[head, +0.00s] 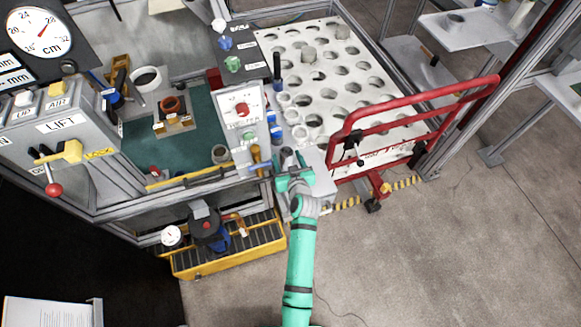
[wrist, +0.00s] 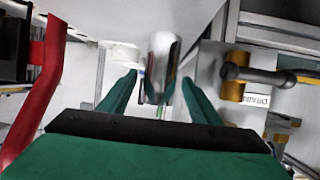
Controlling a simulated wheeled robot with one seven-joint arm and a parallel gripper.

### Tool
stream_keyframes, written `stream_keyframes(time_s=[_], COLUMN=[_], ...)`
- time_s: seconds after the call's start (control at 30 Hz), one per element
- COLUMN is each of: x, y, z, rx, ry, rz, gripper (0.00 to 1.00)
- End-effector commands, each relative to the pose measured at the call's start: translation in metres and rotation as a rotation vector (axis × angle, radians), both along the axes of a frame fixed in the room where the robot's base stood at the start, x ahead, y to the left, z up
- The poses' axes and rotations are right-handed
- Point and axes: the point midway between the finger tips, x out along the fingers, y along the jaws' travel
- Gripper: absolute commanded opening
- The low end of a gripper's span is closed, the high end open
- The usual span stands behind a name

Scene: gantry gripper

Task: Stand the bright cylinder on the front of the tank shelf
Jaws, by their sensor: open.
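A shiny metal cylinder (wrist: 163,58) stands out between the two green fingers of my gripper (wrist: 160,79) in the wrist view. A gap shows on each side of the cylinder, with the fingers apart. In the head view my gripper (head: 292,172) is at the front edge of the bench, by the white perforated plate's near left corner. The cylinder (head: 287,156) shows there only as a small grey shape, partly hidden by the gripper. I cannot tell for certain which surface is the tank shelf.
A red tubular guard (head: 350,130) stands right of my gripper; it also shows at left in the wrist view (wrist: 45,90). A brass valve (wrist: 232,85) is close on the right. The white perforated plate (head: 385,118) lies behind. A yellow crate (head: 190,268) sits below left. Floor at right is clear.

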Motion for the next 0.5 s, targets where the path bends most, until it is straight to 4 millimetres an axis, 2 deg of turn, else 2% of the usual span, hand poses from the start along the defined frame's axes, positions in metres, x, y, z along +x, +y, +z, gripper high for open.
stream_keyframes(time_s=[0.03,0.2,0.5], x=[-0.011,-0.039,-0.065], y=[-0.003,-0.009,-0.014], z=[0.003,0.015,0.024], rx=[-0.001,-0.001,0.0], ry=[0.001,0.001,0.002], rz=[-0.001,-0.001,-0.004], gripper=[0.57,0.57,0.57])
